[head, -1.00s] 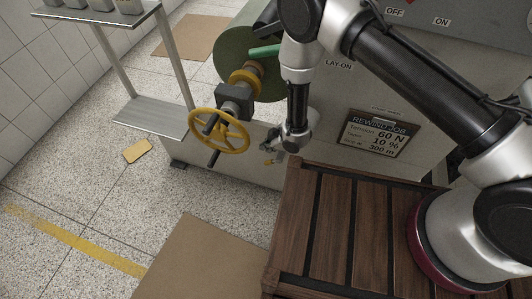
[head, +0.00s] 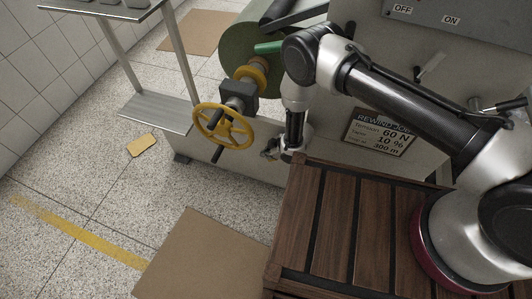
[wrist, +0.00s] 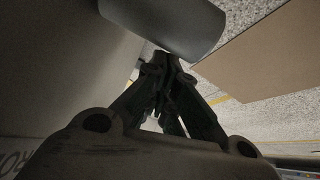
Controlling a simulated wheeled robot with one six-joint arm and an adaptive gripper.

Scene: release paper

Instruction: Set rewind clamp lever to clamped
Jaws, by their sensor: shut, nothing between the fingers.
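My gripper (head: 270,153) is low beside the machine's front, right of the yellow handwheel (head: 223,144) in the head view. Its fingers are together and empty; they also show in the wrist view (wrist: 167,62). A grey cylinder (wrist: 175,22) lies just beyond the fingertips there; I cannot tell whether they touch. A green bar (head: 268,47) sticks out by the green roll (head: 238,48), above the handwheel shaft. I cannot tell for certain which part is the rewind clamp lever, and no clamped marking is readable. My arm hides part of the machine front.
A wooden slatted crate (head: 337,215) stands in front of the machine. A sign (head: 380,132) and a grey panel (head: 470,22) are on the machine. A metal shelf stand (head: 157,112) is at the left. Brown mats (head: 205,262) lie on the open floor.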

